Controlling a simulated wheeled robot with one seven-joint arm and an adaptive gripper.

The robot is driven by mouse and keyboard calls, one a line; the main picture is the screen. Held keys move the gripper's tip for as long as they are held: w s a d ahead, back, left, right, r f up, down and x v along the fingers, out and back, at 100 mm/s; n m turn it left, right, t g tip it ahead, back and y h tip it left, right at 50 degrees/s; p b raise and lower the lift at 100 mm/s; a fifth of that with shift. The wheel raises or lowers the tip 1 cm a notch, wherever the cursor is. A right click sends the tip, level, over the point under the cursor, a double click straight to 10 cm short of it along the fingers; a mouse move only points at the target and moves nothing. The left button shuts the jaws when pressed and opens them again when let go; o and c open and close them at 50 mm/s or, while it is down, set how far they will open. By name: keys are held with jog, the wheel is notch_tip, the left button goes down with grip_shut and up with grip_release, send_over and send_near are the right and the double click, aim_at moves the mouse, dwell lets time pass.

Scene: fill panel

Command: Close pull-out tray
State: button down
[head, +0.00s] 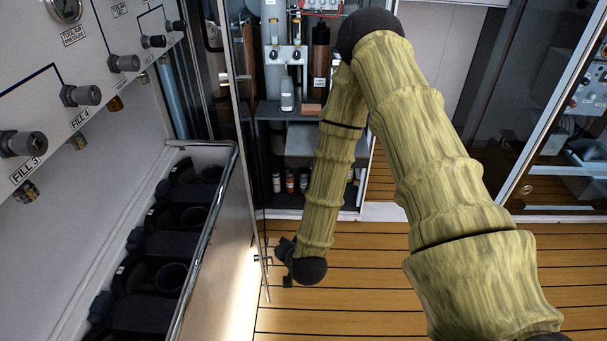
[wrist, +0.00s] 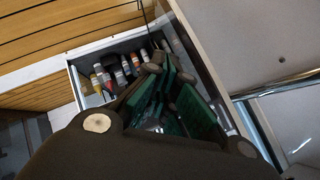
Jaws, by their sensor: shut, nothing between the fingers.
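A grey tray-like slab (head: 312,146) shows in the open cabinet at the back, partly behind my arm. It appears to stick out above a lower shelf of small bottles; how far it is out is hard to tell. My gripper (head: 281,262) hangs low in front of the cabinet, beside the edge of the white panel at left. In the wrist view my gripper (wrist: 158,88), with dark fingers and green parts, is shut and empty. Behind it is a box-like bay of bottles (wrist: 112,72). Whether the gripper touches the panel edge is unclear.
A fill panel with knobs (head: 85,95) is at left, above a bin of dark holders with a chrome rail (head: 205,245). A glass door (head: 228,110) stands beside the cabinet. The wooden floor (head: 355,270) is clear. Another glass-fronted cabinet (head: 565,160) is at right.

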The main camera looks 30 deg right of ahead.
jog(key=w+d+r+m+t+h+b, duration=0.1)
jog(key=w+d+m+t+h+b, duration=0.25)
jog(key=w+d+m+b, duration=0.45)
jog(key=m+t+h+b, duration=0.2)
jog(key=m+h+b, duration=0.35)
jog(key=b, duration=0.45)
send_near(304, 155)
jog(key=b+x, duration=0.5)
jog(key=x, duration=0.1)
jog(key=shift+w+d, duration=0.25)
jog(key=shift+w, duration=0.25)
jog(key=shift+w+y, duration=0.1)
jog(key=shift+y, duration=0.2)
